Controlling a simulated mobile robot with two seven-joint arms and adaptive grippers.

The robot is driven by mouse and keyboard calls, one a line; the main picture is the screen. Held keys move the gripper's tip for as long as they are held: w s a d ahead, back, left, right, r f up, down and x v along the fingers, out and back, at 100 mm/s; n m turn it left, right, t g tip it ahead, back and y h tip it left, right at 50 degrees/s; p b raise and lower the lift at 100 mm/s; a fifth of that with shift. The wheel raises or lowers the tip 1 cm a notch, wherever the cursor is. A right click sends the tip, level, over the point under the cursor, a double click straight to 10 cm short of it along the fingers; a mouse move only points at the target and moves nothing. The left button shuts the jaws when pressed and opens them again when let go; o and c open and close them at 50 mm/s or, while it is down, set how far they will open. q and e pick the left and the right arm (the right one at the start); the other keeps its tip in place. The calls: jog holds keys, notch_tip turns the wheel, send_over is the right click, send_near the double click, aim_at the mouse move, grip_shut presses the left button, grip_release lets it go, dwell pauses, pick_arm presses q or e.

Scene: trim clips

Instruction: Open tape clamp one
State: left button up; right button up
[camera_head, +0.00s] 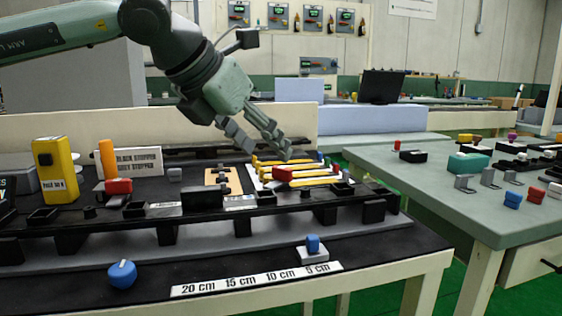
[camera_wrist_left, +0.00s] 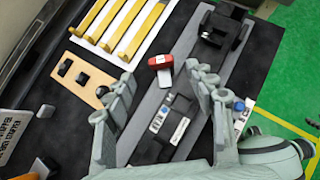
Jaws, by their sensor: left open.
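My left gripper (camera_head: 266,150) hangs over the middle of the black workbench, fingers apart and empty. In the left wrist view the gripper (camera_wrist_left: 163,85) frames a small red-topped piece with a pale end (camera_wrist_left: 165,75), which lies beyond and between the fingertips. A red lever-like piece (camera_head: 283,173) shows below the gripper in the head view, in front of the yellow strips (camera_head: 322,181). I cannot read which piece is tape clamp one. My right gripper is not in view.
A black rail (camera_head: 275,209) with several boxes runs along the bench. A wooden board (camera_head: 238,184) with black blocks lies behind it. A yellow box (camera_head: 55,170) stands at left. A blue knob (camera_head: 122,275) and a ruler strip (camera_head: 250,280) lie at the front.

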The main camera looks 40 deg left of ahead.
aim_at(281, 168)
pick_arm(q)
jog(key=x, duration=0.6)
jog(key=shift+f, duration=0.15)
